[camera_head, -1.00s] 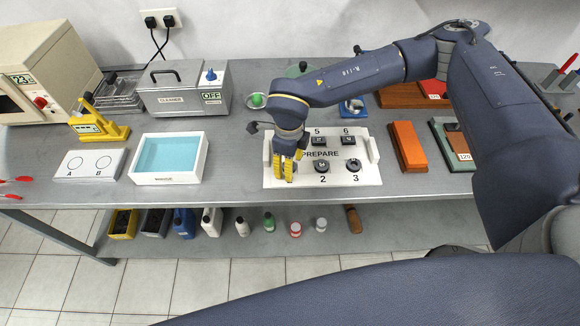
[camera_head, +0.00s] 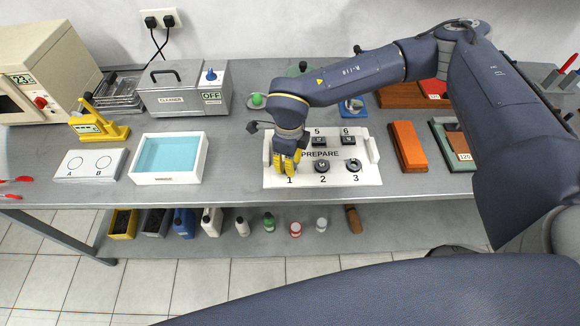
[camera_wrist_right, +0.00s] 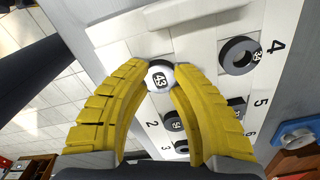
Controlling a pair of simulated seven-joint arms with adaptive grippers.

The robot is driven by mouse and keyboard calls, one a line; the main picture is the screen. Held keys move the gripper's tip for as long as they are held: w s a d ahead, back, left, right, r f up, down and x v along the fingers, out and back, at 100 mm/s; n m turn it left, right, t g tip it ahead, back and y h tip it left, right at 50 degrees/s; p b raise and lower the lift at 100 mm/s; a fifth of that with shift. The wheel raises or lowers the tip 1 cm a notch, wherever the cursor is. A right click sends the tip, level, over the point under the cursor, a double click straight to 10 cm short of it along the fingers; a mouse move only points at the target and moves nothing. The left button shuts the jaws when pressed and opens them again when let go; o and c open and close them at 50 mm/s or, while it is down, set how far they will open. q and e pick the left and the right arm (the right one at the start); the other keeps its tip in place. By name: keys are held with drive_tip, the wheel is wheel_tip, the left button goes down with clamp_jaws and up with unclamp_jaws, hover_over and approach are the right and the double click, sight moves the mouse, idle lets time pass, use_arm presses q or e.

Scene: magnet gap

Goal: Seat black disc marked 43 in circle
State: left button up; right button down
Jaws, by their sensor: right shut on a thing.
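The black disc marked 43 (camera_wrist_right: 159,77) shows in the wrist view between the yellow fingertips, its pale top with the number facing the camera. My right gripper (camera_head: 289,168) is shut on it at slot 1 of the white PREPARE tray (camera_head: 334,178); it also shows in the wrist view (camera_wrist_right: 160,78). I cannot tell whether the disc touches the tray. The fingers hide the disc in the head view. The white plate (camera_head: 88,174) with circle A (camera_head: 74,163) and circle B (camera_head: 104,162) lies at the left, both circles empty. My left gripper is not in view.
Other dark parts stand at slot 2 (camera_head: 321,166), slot 3 (camera_head: 353,165), slot 5 (camera_head: 319,141) and slot 6 (camera_head: 348,140). A blue-filled white basin (camera_head: 166,178) lies between tray and plate. A yellow press (camera_head: 98,128) stands behind the plate.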

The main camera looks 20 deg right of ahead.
drive_tip(key=shift+r, duration=2.4)
drive_tip(key=shift+n, duration=0.3)
